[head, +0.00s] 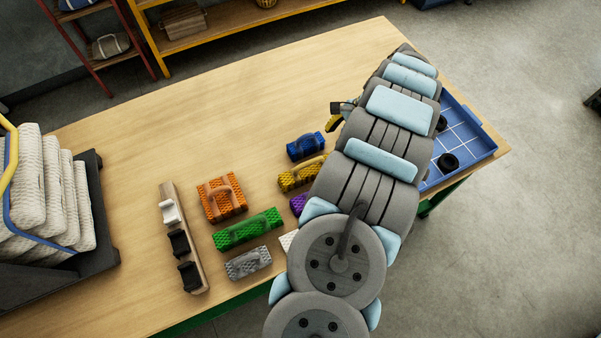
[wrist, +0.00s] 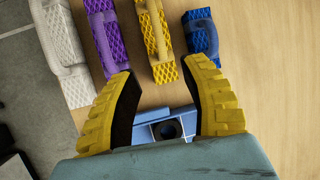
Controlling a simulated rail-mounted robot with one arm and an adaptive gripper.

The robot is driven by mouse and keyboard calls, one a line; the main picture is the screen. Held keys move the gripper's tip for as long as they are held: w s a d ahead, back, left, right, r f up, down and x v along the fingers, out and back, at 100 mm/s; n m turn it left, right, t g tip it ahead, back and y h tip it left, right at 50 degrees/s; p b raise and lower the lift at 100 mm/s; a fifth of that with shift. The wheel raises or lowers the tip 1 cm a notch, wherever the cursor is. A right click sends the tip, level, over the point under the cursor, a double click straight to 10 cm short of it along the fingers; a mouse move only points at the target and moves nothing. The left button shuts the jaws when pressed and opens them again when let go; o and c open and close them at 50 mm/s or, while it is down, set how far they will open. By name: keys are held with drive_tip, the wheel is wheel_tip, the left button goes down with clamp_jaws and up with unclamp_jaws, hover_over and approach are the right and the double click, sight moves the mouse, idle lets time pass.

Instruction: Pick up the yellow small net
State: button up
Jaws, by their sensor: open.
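The yellow small net (head: 301,174) lies on the wooden table in the head view, between the blue net and the purple net, its right end close to my arm. In the wrist view the yellow net (wrist: 156,40) is a narrow woven block with a smooth handle along its top. My gripper (wrist: 165,75) has yellow ridged fingers spread apart. In that view its fingertips lie either side of the near end of the yellow net, with nothing between them held. In the head view my arm hides most of the gripper.
A blue net (wrist: 202,38) and a purple net (wrist: 106,38) flank the yellow one closely; a white net (wrist: 62,50) lies beyond the purple. Orange (head: 222,197), green (head: 248,229) and grey (head: 248,263) nets lie left. A blue tray (head: 465,125) sits at the right edge.

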approach(311, 162)
drive_tip(key=x, duration=0.3)
drive_tip(key=p+x, duration=0.1)
drive_tip(key=x, duration=0.1)
drive_tip(key=shift+w+d+f, duration=0.15)
drive_tip(key=shift+w+d, duration=0.15)
drive_tip(key=shift+w, duration=0.05)
drive_tip(key=shift+s+a+p+x, duration=0.15)
drive_tip(key=shift+s+x, duration=0.05)
drive_tip(key=shift+x, duration=0.95)
drive_tip(key=shift+s+a+p+x, duration=0.15)
drive_tip(key=shift+a+x, duration=0.05)
drive_tip(key=shift+x, duration=0.95)
drive_tip(key=shift+a+f, duration=0.25)
drive_tip(key=shift+f, duration=0.15)
clamp_jaws()
